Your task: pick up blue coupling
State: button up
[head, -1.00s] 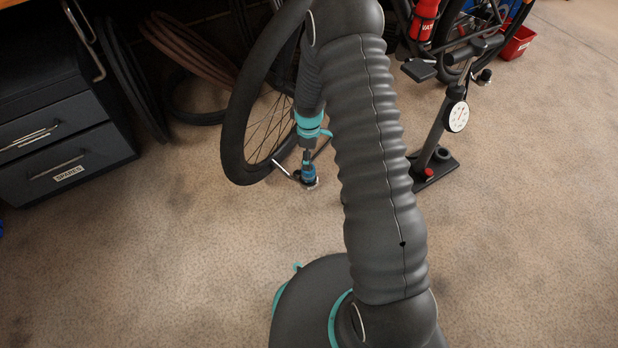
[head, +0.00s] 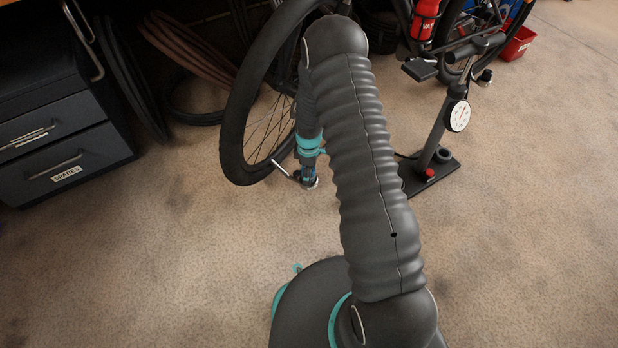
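My gripper (head: 308,170) hangs low over the floor, below the teal bands of my wrist and beside the front wheel of a bicycle. It is small and dark here, and its fingers are hard to make out. A little blue, which looks like the blue coupling (head: 310,174), shows at the fingertips, close to the floor. Most of it is hidden by the gripper. I cannot tell whether the fingers touch it or have closed around it.
The bicycle wheel (head: 233,150) stands just left of and behind my gripper. A floor pump (head: 430,168) stands to the right. A red bin (head: 517,44) is far right. The front carpet is clear.

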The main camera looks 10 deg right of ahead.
jog(key=shift+c, duration=0.2)
jog(key=c, duration=1.3)
jog(key=shift+r, duration=0.1)
